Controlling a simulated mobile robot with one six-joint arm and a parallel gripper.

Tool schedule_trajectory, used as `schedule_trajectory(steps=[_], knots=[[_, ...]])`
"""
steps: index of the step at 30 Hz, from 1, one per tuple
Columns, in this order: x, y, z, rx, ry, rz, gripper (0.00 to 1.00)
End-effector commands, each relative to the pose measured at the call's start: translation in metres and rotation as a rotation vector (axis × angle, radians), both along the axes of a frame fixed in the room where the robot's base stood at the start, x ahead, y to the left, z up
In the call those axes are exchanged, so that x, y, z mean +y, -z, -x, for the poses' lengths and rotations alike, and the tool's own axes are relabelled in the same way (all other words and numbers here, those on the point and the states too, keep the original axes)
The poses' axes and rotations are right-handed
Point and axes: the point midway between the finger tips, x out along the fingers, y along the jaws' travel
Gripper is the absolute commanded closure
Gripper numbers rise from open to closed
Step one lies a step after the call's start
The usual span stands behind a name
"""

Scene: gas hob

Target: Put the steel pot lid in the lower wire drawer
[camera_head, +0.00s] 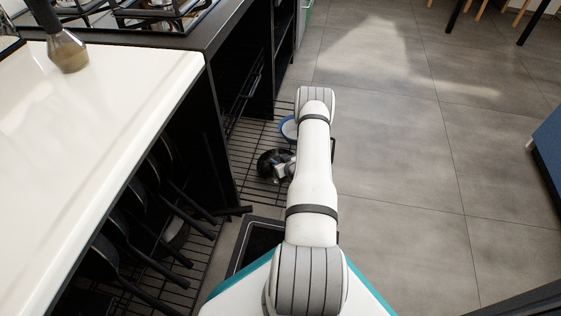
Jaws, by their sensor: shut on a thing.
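The lower wire drawer (246,163) is pulled out from under the hob counter, its wire floor low over the tiles. My gripper (282,170) is above this drawer, partly hidden by my own arm. It is shut on a dark, shiny round thing, which looks like the steel pot lid (268,160). The lid is over the drawer's right part. I cannot tell whether it touches the wires. A blue-rimmed bowl (287,128) is just beyond the lid, partly covered by my arm.
The white countertop (110,100) and a black cabinet side (210,150) border the drawer on the left. The tiled floor (400,150) at right is open.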

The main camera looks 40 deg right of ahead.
Motion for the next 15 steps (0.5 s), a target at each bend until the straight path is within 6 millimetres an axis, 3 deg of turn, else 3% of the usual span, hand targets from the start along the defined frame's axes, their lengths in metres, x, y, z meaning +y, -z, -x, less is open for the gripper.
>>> schedule_trajectory(steps=[6,7,15], knots=[[-0.0004,0.0041,0.0006,0.001,0.001,0.0,0.99],[-0.0004,0.0044,0.0008,0.001,0.002,-0.001,0.68],[-0.001,0.004,0.0011,0.001,0.003,-0.001,0.48]])
